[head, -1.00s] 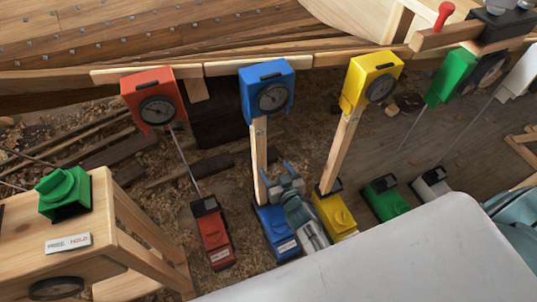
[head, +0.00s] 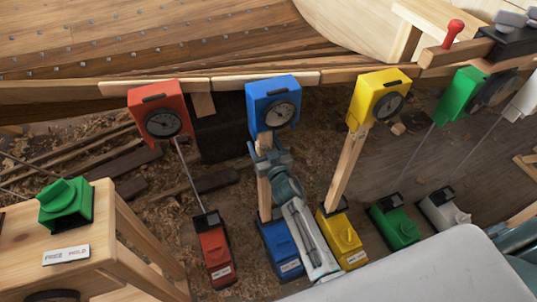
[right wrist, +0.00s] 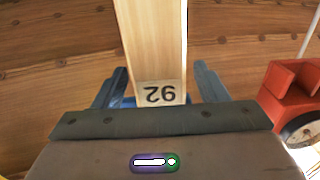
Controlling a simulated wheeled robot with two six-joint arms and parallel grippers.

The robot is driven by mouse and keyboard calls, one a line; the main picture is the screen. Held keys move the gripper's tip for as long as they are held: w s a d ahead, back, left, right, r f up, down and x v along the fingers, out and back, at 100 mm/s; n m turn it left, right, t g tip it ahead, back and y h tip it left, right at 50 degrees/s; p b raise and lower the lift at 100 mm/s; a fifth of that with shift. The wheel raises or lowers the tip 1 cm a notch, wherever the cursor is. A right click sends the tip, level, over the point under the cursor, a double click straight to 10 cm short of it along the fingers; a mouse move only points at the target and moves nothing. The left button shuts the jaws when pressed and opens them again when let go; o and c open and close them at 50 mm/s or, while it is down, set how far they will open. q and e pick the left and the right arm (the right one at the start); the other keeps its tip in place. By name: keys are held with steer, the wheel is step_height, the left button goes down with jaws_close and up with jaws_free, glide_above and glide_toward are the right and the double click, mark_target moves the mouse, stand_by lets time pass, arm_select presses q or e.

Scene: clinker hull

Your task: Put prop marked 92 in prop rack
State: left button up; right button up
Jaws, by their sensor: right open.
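The prop marked 92 is a pale wooden post (head: 264,200), standing upright between a blue gauge box (head: 272,103) above and a blue base (head: 281,248) below. In the right wrist view the post (right wrist: 152,45) fills the middle, its label 92 upside down. My right gripper (head: 266,155) is at the upper part of the post. Its fingers (right wrist: 158,88) are open, one on each side of the post; contact is not clear. My left gripper is out of view. I cannot make out a prop rack.
Similar red (head: 160,118) and yellow (head: 378,97) gauge boxes flank the blue one; the red one also shows close by in the right wrist view (right wrist: 286,88). A wooden stand (head: 20,235) with a green switch (head: 66,203) is at left. The plank hull (head: 150,40) lies behind.

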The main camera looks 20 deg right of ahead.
steer(key=shift+w, duration=0.35)
steer(key=c, duration=1.3)
steer(key=shift+r, duration=0.1)
jaws_close()
steer(key=shift+r, duration=0.1)
steer(key=shift+r+p, duration=0.35)
steer(key=shift+p, duration=0.15)
steer(key=shift+s+d+p, duration=0.1)
steer(key=shift+s+p, duration=0.45)
steer(key=shift+s, duration=3.45)
steer(key=shift+r, duration=0.1)
